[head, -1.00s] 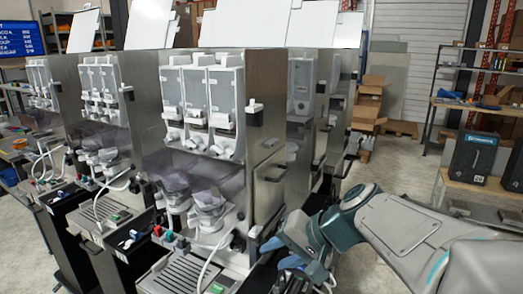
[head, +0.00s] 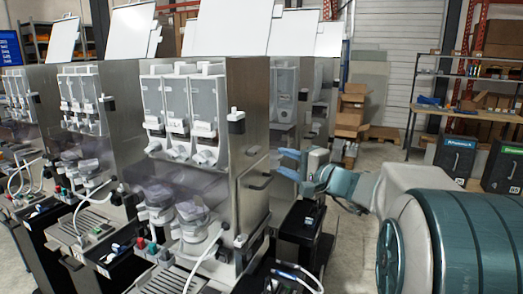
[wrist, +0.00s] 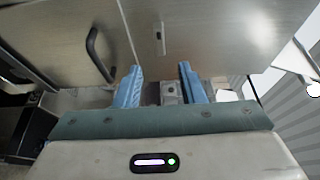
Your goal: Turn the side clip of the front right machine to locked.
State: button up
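The front right machine (head: 247,150) is a steel cabinet with clear hoppers on its front. High on its side near the front edge is a clip (head: 236,122) with a white top and black body. A smaller white and black fitting (head: 240,240) sits low on the same edge. Which one is the side clip, and its lock state, I cannot tell. My gripper (head: 287,163) is open and empty, to the right of the side panel and lower than the upper clip. In the wrist view its blue fingers (wrist: 162,88) are apart, facing a steel panel; no clip is between them.
A black unit (head: 300,222) stands below my gripper. More machines (head: 90,120) stand to the left. Cardboard boxes (head: 352,115) and shelving (head: 470,105) are behind.

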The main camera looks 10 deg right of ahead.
aim_at(258, 151)
jog(key=p+x, duration=0.2)
jog(key=x, duration=0.7)
jog(key=shift+a+p, duration=0.15)
jog(key=shift+p, duration=0.2)
grip_shut()
